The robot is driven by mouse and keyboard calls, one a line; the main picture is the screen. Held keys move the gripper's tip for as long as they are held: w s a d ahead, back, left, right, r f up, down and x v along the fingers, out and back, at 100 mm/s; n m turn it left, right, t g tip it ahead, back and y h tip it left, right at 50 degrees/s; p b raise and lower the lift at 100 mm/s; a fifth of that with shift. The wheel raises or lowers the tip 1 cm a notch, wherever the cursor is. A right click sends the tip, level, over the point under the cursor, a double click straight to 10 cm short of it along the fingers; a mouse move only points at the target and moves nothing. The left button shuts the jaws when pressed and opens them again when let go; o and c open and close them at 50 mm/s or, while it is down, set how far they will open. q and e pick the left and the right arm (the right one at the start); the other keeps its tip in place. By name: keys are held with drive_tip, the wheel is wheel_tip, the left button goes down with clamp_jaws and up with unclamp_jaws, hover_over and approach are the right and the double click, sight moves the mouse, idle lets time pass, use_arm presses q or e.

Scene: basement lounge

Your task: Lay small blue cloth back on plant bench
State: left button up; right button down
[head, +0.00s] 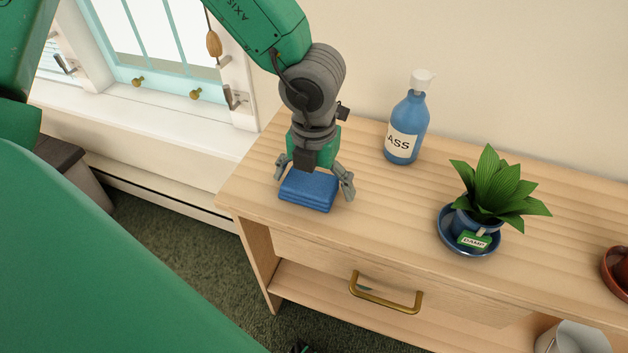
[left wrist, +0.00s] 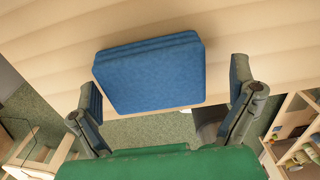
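The small blue cloth (head: 308,189) is a folded, flat block at the left end of the wooden plant bench (head: 350,190), near its front edge. My left gripper (head: 315,180) is directly above it, pointing down, with its fingers spread on either side. The left wrist view shows the cloth (left wrist: 150,75) between the open fingers, with a gap clearest on the right. Whether the cloth's underside touches the bench top is hidden. My right gripper is not in view.
A blue pump bottle (head: 407,128) stands behind and right of the cloth. A potted plant (head: 490,190) sits on a blue saucer (head: 458,243), with a small green tag. A terracotta pot (head: 615,272) is at the right edge. A brass handle (head: 385,300) projects from the drawer front.

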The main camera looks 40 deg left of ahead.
sight(308, 179)
use_arm(q)
drive_tip(key=r+p, duration=0.1)
drive_tip(key=r, duration=0.1)
drive_tip(key=a+r+p, duration=0.1)
drive_tip(key=r, duration=0.2)
drive_tip(key=shift+a, duration=0.15)
wheel_tip(308, 179, up, 7)
drive_tip(key=p, duration=0.1)
drive_tip(key=shift+p, duration=0.4)
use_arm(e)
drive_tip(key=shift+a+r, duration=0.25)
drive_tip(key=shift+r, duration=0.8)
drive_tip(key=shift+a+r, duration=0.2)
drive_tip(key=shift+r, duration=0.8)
